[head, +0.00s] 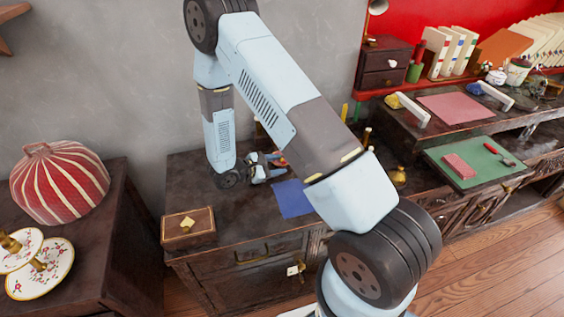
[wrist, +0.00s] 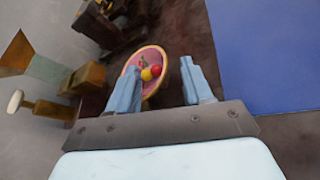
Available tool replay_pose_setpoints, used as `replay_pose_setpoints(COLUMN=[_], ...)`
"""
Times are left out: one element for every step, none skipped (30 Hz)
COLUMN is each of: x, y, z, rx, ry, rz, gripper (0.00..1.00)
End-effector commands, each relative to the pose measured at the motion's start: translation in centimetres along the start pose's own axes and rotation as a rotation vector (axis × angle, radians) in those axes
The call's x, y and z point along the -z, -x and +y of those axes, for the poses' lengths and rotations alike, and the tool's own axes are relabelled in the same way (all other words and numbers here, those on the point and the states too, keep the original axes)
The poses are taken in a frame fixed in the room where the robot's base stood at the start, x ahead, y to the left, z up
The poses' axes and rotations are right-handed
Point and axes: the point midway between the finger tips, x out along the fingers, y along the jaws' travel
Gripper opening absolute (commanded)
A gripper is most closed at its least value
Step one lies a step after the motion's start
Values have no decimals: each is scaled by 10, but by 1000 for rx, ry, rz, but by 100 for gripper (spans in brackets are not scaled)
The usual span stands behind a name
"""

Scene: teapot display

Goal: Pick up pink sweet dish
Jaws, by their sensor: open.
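The pink sweet dish (wrist: 151,56) is a round pink bowl with a yellowish rim, holding small red and yellow pieces. In the wrist view it shows between the two fingers of my gripper (wrist: 158,64), slightly beyond them, and the left finger covers part of its edge. The fingers are apart with nothing clamped. In the head view my gripper (head: 271,166) is low over the dark cabinet top, and a small reddish patch beside it may be the dish; my arm hides much there.
A blue mat (head: 293,198) lies right of my gripper and also shows in the wrist view (wrist: 265,55). A wooden box (head: 188,228) stands at the cabinet's left front. Brass and wooden items (wrist: 60,85) stand at the wrist view's left. A striped red pot (head: 60,183) is far left.

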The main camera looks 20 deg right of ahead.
Motion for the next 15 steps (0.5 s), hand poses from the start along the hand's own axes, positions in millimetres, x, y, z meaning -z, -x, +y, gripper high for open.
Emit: replay_pose_setpoints(x=[0, 0, 0, 0, 0, 0, 0, 0, 0, 0, 0, 0, 0, 0, 0], y=[-3, -4, -4, -4, -4, -4, -4, -4, -4, -4, -4, -4, -4, -4, -4], z=[0, 0, 0, 0, 0, 0, 0, 0, 0, 0, 0, 0, 0, 0, 0], rx=[1, 1, 0, 0, 0, 0, 0, 0, 0, 0, 0, 0, 0, 0, 0], ry=[0, 0, 1, 1, 1, 0, 0, 0, 0, 0, 0, 0, 0, 0, 0], rz=[0, 0, 0, 1, 1, 1, 1, 1, 1, 1, 1, 1, 1, 1, 1], gripper=[50, 50, 50, 50, 50, 50, 50, 50, 49, 46, 43, 39, 36, 34, 30])
